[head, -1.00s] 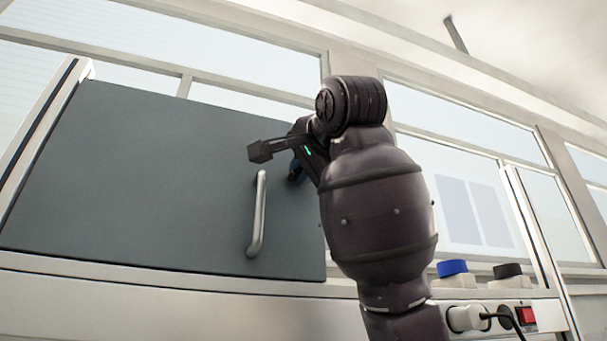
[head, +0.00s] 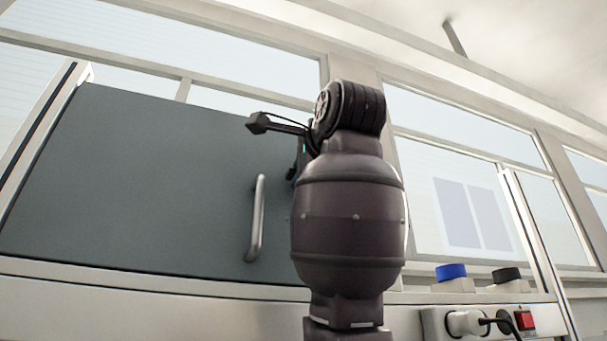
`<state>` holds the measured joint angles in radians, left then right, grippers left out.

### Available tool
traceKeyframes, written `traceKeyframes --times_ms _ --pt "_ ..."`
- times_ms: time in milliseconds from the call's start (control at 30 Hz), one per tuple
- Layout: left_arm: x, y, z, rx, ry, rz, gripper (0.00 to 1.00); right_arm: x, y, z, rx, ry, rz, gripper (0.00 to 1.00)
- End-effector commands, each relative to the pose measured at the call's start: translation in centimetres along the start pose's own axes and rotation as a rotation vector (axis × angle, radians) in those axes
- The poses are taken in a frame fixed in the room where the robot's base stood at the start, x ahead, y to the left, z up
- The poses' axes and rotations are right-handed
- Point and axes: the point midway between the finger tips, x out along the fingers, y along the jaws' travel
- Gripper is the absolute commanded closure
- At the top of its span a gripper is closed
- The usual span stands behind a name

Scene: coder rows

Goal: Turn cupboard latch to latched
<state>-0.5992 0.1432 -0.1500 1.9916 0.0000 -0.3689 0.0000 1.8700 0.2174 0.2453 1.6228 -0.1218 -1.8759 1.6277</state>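The grey cupboard door (head: 140,180) fills the left half of the head view and looks closed. Its metal bar handle (head: 257,218) stands upright near the right side. A small dark piece (head: 291,174) shows right of the handle's top and may be the latch; my arm hides most of that area, so its position is unclear. My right gripper (head: 299,158) is at the door's right edge, above and right of the handle, mostly hidden behind my wrist. I cannot see its fingertips clearly or whether they touch anything. My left gripper is out of view.
A blue knob (head: 451,271) and a black knob (head: 507,274) stand at the lower right. Below them is a socket panel with a plugged cable (head: 493,319) and a red switch (head: 525,319). Glazed window frames lie behind. The area before the door's left part is free.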

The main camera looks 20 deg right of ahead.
Motion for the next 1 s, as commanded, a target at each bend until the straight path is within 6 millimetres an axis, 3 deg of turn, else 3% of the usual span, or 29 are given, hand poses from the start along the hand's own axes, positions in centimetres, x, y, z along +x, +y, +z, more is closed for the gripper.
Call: traceKeyframes --times_ms 400,433,600,1000 --pt "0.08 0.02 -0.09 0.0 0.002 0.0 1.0 0.03 0.04 -0.02 0.009 0.0 0.001 1.0" --pt "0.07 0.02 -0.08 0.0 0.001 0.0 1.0 0.03 0.04 -0.02 0.009 0.0 0.001 0.84" --pt "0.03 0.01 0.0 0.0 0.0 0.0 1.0 0.02 0.03 -0.01 0.008 0.0 0.001 0.62" --pt "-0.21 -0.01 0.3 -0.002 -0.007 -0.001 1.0 0.21 -0.02 -0.1 0.007 0.0 0.0 0.62"
